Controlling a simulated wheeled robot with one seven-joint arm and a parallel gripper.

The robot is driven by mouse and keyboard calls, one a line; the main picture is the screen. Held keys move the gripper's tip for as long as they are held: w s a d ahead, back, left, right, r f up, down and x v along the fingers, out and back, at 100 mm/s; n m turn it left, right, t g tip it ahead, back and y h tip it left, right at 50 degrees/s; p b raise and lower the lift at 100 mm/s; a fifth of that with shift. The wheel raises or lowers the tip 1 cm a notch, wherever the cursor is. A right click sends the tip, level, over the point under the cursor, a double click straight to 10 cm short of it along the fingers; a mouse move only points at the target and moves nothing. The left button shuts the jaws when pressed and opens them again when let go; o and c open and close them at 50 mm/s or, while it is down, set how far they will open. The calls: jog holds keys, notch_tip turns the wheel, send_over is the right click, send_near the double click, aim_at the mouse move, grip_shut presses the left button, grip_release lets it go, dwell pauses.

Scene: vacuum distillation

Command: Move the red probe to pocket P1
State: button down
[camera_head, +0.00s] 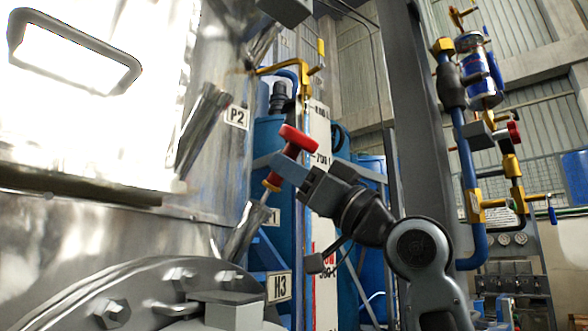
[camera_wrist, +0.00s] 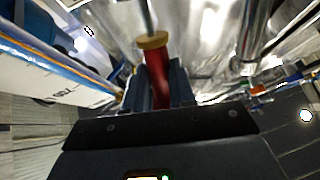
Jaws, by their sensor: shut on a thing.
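The red probe (camera_head: 298,141) has a red handle, a yellow collar and a thin metal stem. My gripper (camera_head: 285,168) is shut on the handle and holds it tilted beside the metal vessel. In the wrist view the red handle (camera_wrist: 159,78) sits between my two fingers (camera_wrist: 157,88), with the stem running up out of frame. Pocket P1 (camera_head: 245,228) is a slanted metal tube low on the vessel, its label partly hidden. The collar is just above its mouth, and the stem lines up with the tube. I cannot tell how far the stem is inside.
Pocket P2 (camera_head: 203,125) is another slanted tube higher on the vessel (camera_head: 100,150), and looks empty. A bolted flange (camera_head: 120,295) and an H3 label (camera_head: 279,287) are below. Blue pipework with valves (camera_head: 462,150) stands to the right.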

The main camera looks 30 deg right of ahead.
jog(key=shift+w+a+f+b, duration=0.25)
jog(key=shift+w+f+b, duration=0.15)
jog(key=shift+f, duration=0.2)
jog(key=shift+w+a+f+b, duration=0.2)
jog(key=shift+w+f+b, duration=0.1)
jog(key=shift+f+b, duration=0.25)
jog(key=c, duration=0.8)
grip_release()
jog(key=shift+c, duration=0.2)
jog(key=v, duration=0.8)
jog(key=shift+b, duration=0.35)
jog(key=shift+w, duration=0.1)
